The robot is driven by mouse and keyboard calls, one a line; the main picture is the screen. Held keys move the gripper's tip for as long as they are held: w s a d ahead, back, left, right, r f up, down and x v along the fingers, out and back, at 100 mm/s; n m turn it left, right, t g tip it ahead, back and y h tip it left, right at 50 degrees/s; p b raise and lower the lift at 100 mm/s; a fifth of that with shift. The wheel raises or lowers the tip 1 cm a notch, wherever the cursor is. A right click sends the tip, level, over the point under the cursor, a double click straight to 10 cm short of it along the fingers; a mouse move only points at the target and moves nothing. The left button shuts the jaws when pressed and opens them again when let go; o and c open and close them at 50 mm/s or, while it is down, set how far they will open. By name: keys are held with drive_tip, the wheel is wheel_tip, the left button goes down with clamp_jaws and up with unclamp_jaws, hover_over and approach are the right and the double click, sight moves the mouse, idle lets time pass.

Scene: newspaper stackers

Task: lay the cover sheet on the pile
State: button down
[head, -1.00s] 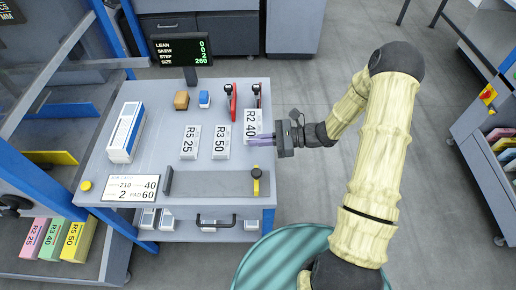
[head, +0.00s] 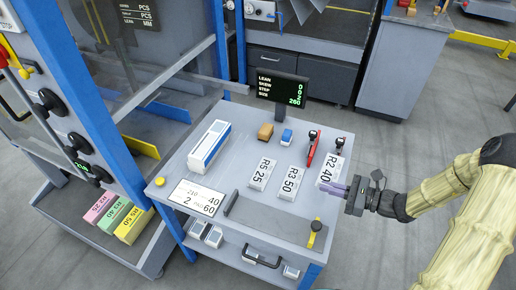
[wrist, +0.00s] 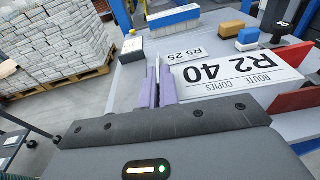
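My gripper (head: 335,188) is at the near right end of the R2 40 card. In the wrist view its two purple fingers (wrist: 158,87) stand close together with a narrow gap, and the R2 40 card (wrist: 232,70) lies just right of them. Whether they touch or pinch it is unclear. A white and blue stack (head: 209,145) lies at the bench's left.
A black display (head: 283,89) stands at the bench's back. Tan (head: 265,131) and blue (head: 286,137) blocks and a red upright (head: 311,148) stand behind the cards. Pallet stacks (wrist: 50,45) show left in the wrist view.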

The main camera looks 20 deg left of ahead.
drive_tip(key=r+m+t+p, duration=0.1)
drive_tip(key=w+d+r+m+t+p, duration=0.1)
drive_tip(key=r+p, duration=0.1)
drive_tip(key=r+m+t+h+p, duration=0.1)
drive_tip(key=r+t+p, duration=0.1)
drive_tip(key=shift+w+d, duration=0.15)
drive_tip(key=shift+w, duration=0.15)
drive_tip(key=d+r+m+t+h+p, duration=0.5)
drive_tip(key=d+m+t+h+p, duration=0.5)
drive_tip(key=p, duration=1.1)
drive_tip(key=d+m+h, duration=0.1)
drive_tip(key=m+h, duration=0.2)
drive_tip(key=h, duration=0.2)
drive_tip(key=shift+d+m+t, duration=0.3)
drive_tip(key=shift+m, duration=0.1)
drive_tip(key=shift+r, duration=0.1)
